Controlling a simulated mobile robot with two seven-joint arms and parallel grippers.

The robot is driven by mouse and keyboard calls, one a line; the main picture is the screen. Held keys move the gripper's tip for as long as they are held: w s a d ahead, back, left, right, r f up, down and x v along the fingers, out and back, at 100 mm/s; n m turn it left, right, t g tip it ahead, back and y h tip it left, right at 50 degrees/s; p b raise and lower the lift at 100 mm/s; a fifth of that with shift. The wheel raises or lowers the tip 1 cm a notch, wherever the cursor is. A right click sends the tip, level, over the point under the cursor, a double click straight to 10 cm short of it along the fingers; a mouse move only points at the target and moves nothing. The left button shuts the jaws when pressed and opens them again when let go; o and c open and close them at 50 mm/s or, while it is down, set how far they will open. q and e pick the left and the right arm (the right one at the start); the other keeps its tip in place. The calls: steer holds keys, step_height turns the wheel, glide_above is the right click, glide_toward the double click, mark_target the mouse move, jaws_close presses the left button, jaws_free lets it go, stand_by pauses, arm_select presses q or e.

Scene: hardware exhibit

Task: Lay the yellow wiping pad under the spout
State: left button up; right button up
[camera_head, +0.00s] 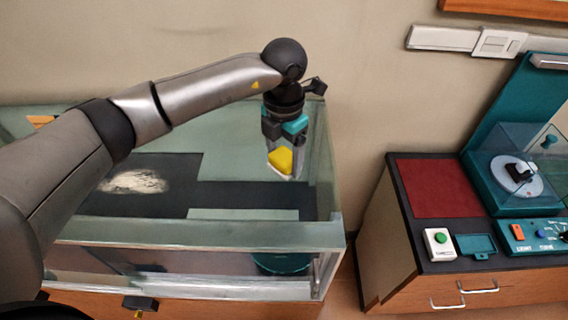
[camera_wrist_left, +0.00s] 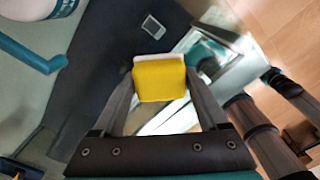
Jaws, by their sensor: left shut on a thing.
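The yellow wiping pad (camera_head: 281,158) is a small block with a pale layer along one edge. My left gripper (camera_head: 283,166) is shut on it and holds it over the glass-walled tank in the head view. In the left wrist view the pad (camera_wrist_left: 160,80) sits between the two fingertips, with its yellow face towards the camera. A teal bent pipe (camera_wrist_left: 34,56) shows at the upper left of that view, apart from the pad; I cannot tell whether it is the spout.
The tank's front glass rim (camera_head: 190,233) runs below my left arm. A pale patch (camera_head: 136,181) lies on the dark area inside.

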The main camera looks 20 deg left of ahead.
mark_target(284, 167)
arm_select(q)
step_height(284, 167, down, 3)
steer(key=shift+r, duration=0.1)
steer(key=shift+f, duration=0.2)
steer(key=o, duration=1.2)
steer(key=shift+o, duration=0.2)
steer(key=shift+r, duration=0.1)
steer(key=shift+r, duration=0.3)
step_height(284, 167, up, 12)
steer(key=shift+f+b, duration=0.25)
steer(key=shift+b, duration=0.45)
